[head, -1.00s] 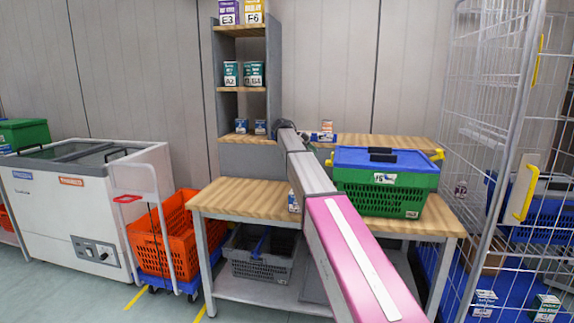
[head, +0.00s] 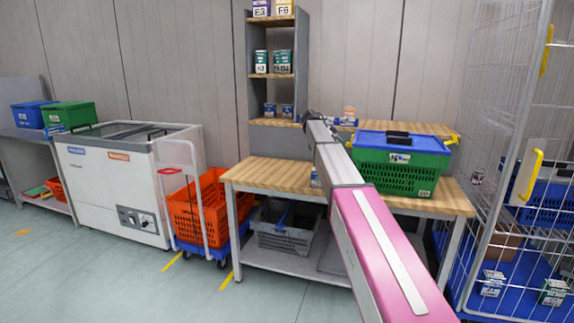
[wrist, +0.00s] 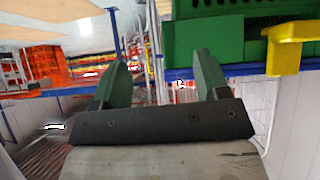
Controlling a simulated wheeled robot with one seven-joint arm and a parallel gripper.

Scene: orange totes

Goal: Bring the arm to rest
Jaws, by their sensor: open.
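My gripper (wrist: 163,80) shows in the wrist view with its two green fingers spread apart and nothing between them. In the head view my pink and grey arm reaches out over the wooden workbench (head: 265,173), and its far end is near the shelf tower, too small to show the fingers. A green basket with a blue lid (head: 402,160) stands on the bench just right of the arm. In the wrist view a green crate (wrist: 215,40) with a yellow handle (wrist: 287,45) is close by at the upper right.
A shelf tower (head: 257,90) with boxes rises behind the bench. Orange totes (head: 203,215) on a trolley and a white chest freezer (head: 105,185) stand left. A wire cage (head: 500,210) stands right. The floor (head: 110,275) at front left is clear.

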